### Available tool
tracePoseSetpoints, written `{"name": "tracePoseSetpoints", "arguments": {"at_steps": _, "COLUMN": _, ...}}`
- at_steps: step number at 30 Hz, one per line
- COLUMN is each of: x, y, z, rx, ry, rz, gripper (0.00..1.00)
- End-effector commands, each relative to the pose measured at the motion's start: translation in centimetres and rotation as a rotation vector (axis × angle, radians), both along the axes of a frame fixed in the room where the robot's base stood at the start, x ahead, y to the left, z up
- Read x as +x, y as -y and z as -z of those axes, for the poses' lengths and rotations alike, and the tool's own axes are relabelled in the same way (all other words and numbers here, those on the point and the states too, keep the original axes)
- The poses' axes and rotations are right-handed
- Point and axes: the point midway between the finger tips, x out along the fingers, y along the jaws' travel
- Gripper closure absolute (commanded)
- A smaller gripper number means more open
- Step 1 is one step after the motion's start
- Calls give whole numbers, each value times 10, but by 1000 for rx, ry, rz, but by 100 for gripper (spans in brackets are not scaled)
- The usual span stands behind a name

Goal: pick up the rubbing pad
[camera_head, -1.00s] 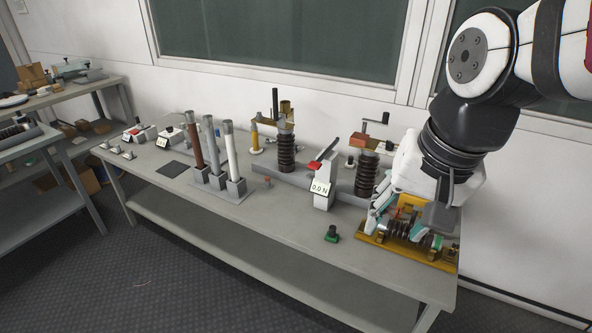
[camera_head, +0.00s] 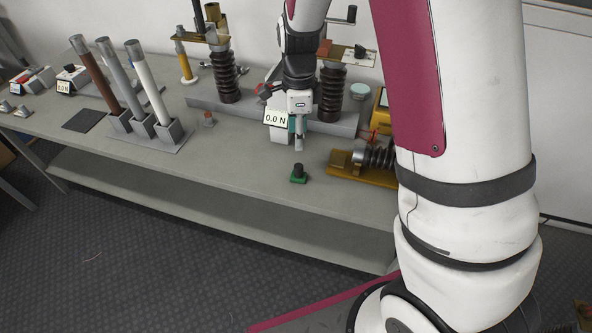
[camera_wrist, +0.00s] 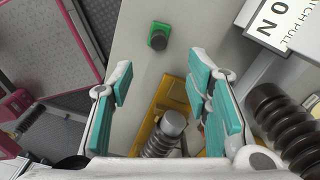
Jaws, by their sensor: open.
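The small green block with a black knob, which I take to be the rubbing pad (camera_head: 298,174), stands upright near the front edge of the table. The rubbing pad (camera_wrist: 160,36) also shows at the top of the wrist view, beyond the fingertips. My gripper (camera_head: 299,143) points down above the table, a little behind the pad in the head view. In the wrist view my gripper (camera_wrist: 160,82) has its teal-padded fingers spread wide, with nothing between them touching either finger. The pad is apart from both fingers.
The yellow-based fixture (camera_head: 345,161) with a ribbed insulator is right of the pad. Dark ribbed insulators (camera_head: 225,77) stand behind. A rack with three rods (camera_head: 146,137) and a dark mat (camera_head: 84,120) are left.

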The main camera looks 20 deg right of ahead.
Motion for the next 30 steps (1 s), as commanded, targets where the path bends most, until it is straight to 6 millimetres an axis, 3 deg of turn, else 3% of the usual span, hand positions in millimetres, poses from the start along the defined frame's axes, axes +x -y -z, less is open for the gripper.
{"name": "tracePoseSetpoints", "arguments": {"at_steps": 9, "x": -1, "y": 1, "z": 59, "rx": 0, "ry": -4, "rz": 1, "gripper": 56}}
{"name": "tracePoseSetpoints", "arguments": {"at_steps": 20, "x": -1, "y": 1, "z": 84, "rx": 1, "ry": -3, "rz": -1, "gripper": 56}}
{"name": "tracePoseSetpoints", "arguments": {"at_steps": 30, "x": -1, "y": 2, "z": 128, "rx": 1, "ry": -3, "rz": -2, "gripper": 56}}
